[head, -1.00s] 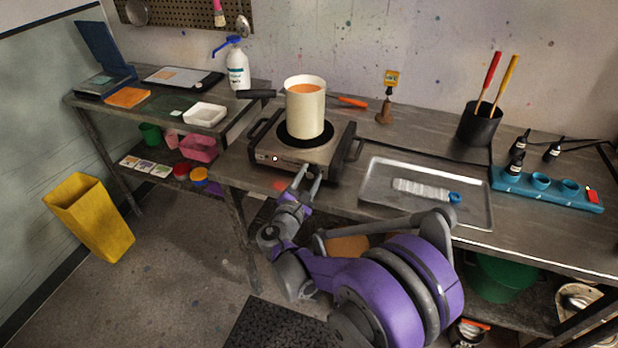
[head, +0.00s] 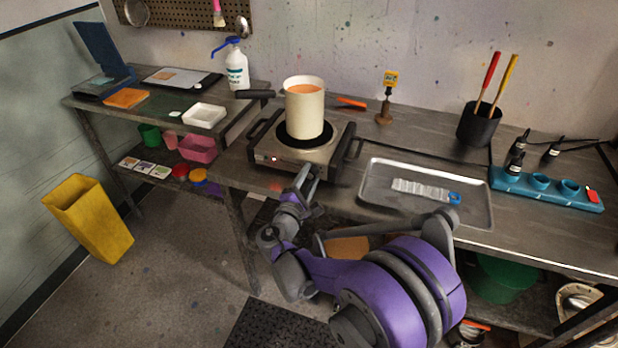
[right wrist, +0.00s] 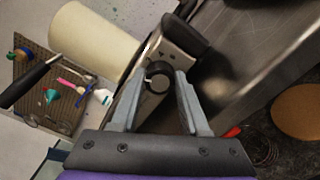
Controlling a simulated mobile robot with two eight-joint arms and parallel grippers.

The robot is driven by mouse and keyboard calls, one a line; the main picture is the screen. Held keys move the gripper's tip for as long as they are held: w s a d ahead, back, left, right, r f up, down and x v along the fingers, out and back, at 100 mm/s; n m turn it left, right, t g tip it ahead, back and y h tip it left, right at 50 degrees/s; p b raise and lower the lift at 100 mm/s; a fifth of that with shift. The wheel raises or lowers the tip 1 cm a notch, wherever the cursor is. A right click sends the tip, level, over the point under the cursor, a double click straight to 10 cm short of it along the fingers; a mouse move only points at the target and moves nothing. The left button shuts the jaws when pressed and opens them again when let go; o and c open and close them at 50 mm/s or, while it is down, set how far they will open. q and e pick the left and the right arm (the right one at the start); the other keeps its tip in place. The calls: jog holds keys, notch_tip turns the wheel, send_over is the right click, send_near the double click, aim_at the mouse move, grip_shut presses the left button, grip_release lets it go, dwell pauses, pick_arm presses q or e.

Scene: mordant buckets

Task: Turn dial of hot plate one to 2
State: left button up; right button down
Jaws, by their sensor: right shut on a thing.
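The hot plate (head: 300,150) stands on the workbench with a cream pot (head: 305,108) of orange liquid on its burner. Its front panel and black dial (right wrist: 157,76) show in the right wrist view. My right gripper (head: 307,170) is at the front of the hot plate; in the right wrist view its two grey fingers (right wrist: 157,88) are on either side of the dial, shut on it. Marks on the panel are too small to read surely. My left gripper is in neither view.
A metal tray (head: 375,197) with a white strip and blue-ended tool lies right of the hot plate. A blue rack (head: 545,190) and black holder (head: 478,127) stand farther right.

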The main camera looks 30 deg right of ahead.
jog(key=shift+c, duration=2)
grip_release()
jog(key=v, duration=1)
jog(key=shift+s+a, duration=0.25)
jog(key=shift+a, duration=0.05)
